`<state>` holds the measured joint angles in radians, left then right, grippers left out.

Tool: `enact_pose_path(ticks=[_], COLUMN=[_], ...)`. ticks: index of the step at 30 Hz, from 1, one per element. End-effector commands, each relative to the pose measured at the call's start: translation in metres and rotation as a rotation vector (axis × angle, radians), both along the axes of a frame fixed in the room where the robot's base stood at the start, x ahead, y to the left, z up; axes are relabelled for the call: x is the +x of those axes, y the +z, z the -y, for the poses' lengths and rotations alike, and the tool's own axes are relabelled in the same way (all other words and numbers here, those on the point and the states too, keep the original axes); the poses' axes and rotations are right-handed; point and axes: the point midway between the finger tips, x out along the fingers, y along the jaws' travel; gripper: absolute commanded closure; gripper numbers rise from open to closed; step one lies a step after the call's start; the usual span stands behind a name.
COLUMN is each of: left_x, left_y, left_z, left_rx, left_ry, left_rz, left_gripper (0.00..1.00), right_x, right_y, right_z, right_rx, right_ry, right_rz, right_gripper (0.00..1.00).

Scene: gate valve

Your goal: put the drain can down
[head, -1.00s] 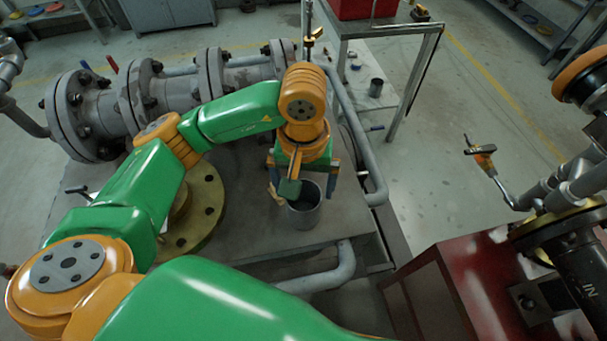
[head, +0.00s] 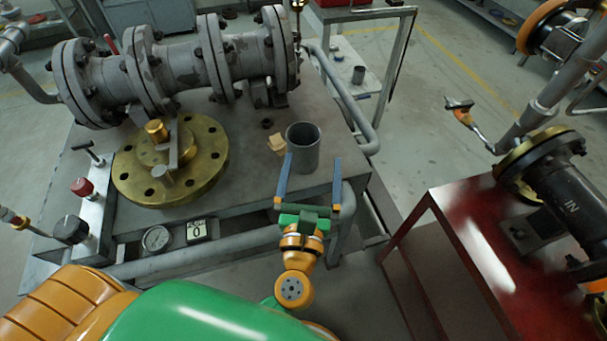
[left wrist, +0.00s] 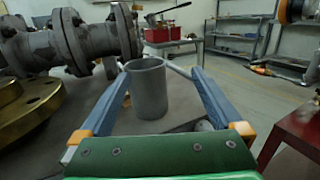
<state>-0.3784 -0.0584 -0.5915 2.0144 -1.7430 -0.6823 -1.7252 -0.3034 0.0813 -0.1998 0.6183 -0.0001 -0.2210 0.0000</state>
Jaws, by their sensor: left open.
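The drain can (head: 303,150) is a grey, open-topped cylinder. It stands upright on the grey bench top (head: 245,130), near its right front edge. My left gripper (head: 312,172) is open, its two blue fingers pointing at the can from the front side. The can looks clear of the fingers, just beyond their tips. In the left wrist view the can (left wrist: 148,90) shows upright between the open fingers, farther out. My right gripper is not in view.
A brass flange (head: 205,150) lies left of the can, behind a gauge (head: 157,238) and knobs. A small tan block (head: 277,143) sits beside the can. The flanged grey pipe (head: 185,68) runs behind. A red stand (head: 470,235) is at right.

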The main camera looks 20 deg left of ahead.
Motion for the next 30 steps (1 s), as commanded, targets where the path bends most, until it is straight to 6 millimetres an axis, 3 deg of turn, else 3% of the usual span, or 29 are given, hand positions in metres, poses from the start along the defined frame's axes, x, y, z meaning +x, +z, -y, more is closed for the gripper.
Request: enact_pose_path(ticks=[1,4,9,21,29,30], left_x=[-0.006,-0.006,0.033,0.098,0.104,0.104], left_y=[-0.011,-0.017,-0.015,-0.021,-0.021,-0.021], left_z=[-0.01,-0.023,-0.034,-0.049,-0.051,-0.051], left_rx=[-0.007,-0.01,-0.01,-0.009,-0.01,-0.01], left_ry=[0.052,0.107,0.109,0.104,0.103,0.103], left_rz=[-0.035,-0.063,-0.061,-0.061,-0.062,-0.062], left_gripper=[0.0,0.0,0.0,0.0,0.0,0.08], right_x=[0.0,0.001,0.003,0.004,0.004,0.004], right_y=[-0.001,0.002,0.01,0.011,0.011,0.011], right_z=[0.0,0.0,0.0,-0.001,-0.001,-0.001], right_rx=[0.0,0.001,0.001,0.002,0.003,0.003], right_ry=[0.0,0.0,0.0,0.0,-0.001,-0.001], right_rz=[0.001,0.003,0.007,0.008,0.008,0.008], right_gripper=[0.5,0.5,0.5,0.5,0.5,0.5])
